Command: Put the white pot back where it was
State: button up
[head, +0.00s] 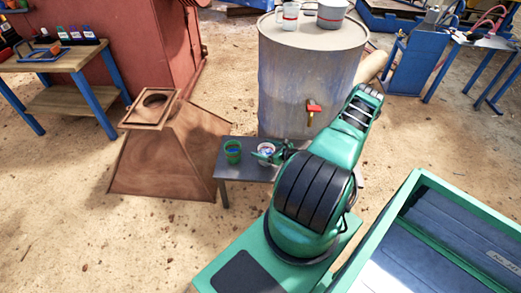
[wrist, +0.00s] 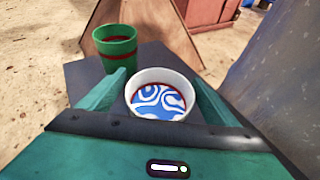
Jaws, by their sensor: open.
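The white pot (wrist: 162,94), with a blue-and-white swirled inside and a red ring, stands upright on the small dark table (head: 245,173). It also shows in the head view (head: 266,149), partly hidden by my gripper. My gripper (wrist: 157,90) is open, with one finger on each side of the white pot. I cannot tell whether the fingers touch it. In the head view my gripper (head: 268,156) is low over the right part of the table.
A green pot with a red band (head: 233,151) stands left of the white pot. A rusty barrel (head: 308,75) with a red tap stands behind, with a mug (head: 287,15) and a grey pot (head: 331,13) on top. A brown hopper (head: 165,150) stands left of the table.

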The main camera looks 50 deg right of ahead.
jog(key=a+v, duration=0.1)
jog(key=v, duration=0.9)
jog(key=a+r+n+g+y, duration=0.1)
jog(key=a+r+n+g, duration=0.3)
jog(key=r+n, duration=0.45)
jog(key=s+a+r+n+g, duration=0.1)
jog(key=a+r+n+g, duration=0.3)
jog(key=r, duration=0.7)
jog(key=a+r+n+g+y, duration=0.1)
jog(key=a+r+n+g, duration=0.2)
jog(key=r+n, duration=0.6)
jog(key=s+a+r+n+g+h, duration=0.1)
jog(key=s+a+r+n, duration=0.2)
jog(key=s+a+r, duration=0.3)
jog(key=s+a+r+n+g+h, duration=0.1)
jog(key=s+a+r+n, duration=0.3)
jog(key=s+r, duration=0.9)
jog(key=a+r+h, duration=0.1)
jog(key=a, duration=0.1)
jog(key=shift+a+r, duration=0.3)
jog(key=shift+r, duration=0.05)
jog(key=shift+n, duration=0.25)
